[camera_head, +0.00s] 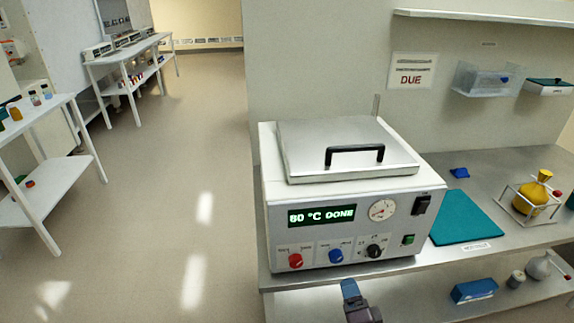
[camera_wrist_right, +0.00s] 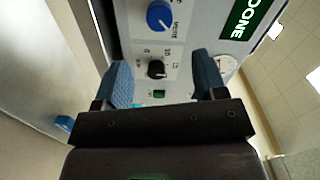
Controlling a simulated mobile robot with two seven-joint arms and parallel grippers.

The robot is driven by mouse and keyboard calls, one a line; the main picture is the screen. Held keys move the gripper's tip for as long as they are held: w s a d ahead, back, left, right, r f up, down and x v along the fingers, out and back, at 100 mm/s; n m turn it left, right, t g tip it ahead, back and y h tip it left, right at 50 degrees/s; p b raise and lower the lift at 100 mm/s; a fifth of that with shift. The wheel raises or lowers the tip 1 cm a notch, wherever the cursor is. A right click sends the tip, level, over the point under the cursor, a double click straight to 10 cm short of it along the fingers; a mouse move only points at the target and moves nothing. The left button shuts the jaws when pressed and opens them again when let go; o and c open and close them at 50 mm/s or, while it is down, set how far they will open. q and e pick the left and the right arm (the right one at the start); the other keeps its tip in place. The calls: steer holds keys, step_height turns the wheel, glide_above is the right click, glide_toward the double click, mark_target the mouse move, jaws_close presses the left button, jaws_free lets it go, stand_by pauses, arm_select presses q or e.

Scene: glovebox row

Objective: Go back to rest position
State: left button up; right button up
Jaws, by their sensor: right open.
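My right gripper (camera_head: 351,287) shows at the bottom of the head view, in front of the lower part of the white heating bath (camera_head: 435,205). In the right wrist view my right gripper (camera_wrist_right: 163,72) is open, with its two blue fingers apart and nothing between them. Beyond the fingers is the control panel, with a blue knob (camera_wrist_right: 160,16), a black knob (camera_wrist_right: 156,69) and a green switch (camera_wrist_right: 158,94). The bath's metal lid (camera_head: 335,130) is down, and its display (camera_head: 321,215) reads "80 °C DONE". My left gripper is not in view.
The bath stands on a metal bench (camera_head: 480,180). A teal mat (camera_head: 467,222) and a yellow flask (camera_head: 529,195) in a wire rack are to its right. A lower shelf (camera_head: 520,298) holds a blue box (camera_head: 474,291). The floor (camera_head: 160,190) at left is clear.

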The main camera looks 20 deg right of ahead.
steer(key=s+a+f+n+g+y, duration=0.1)
steer(key=s+f+n+g+y, duration=0.1)
steer(key=s+n, duration=0.3)
steer(key=s+a+f+n+g+y, duration=0.1)
steer(key=s+n, duration=0.4)
steer(key=n, duration=0.8)
steer(key=f+g+y, duration=0.1)
steer(key=g, duration=0.1)
steer(key=shift+a+f+n+g, duration=0.2)
steer(key=shift+a+n+g, duration=0.1)
steer(key=shift+n+g, duration=0.1)
steer(key=shift+w, duration=0.1)
steer(key=c, duration=0.4)
steer(key=shift+d, duration=0.2)
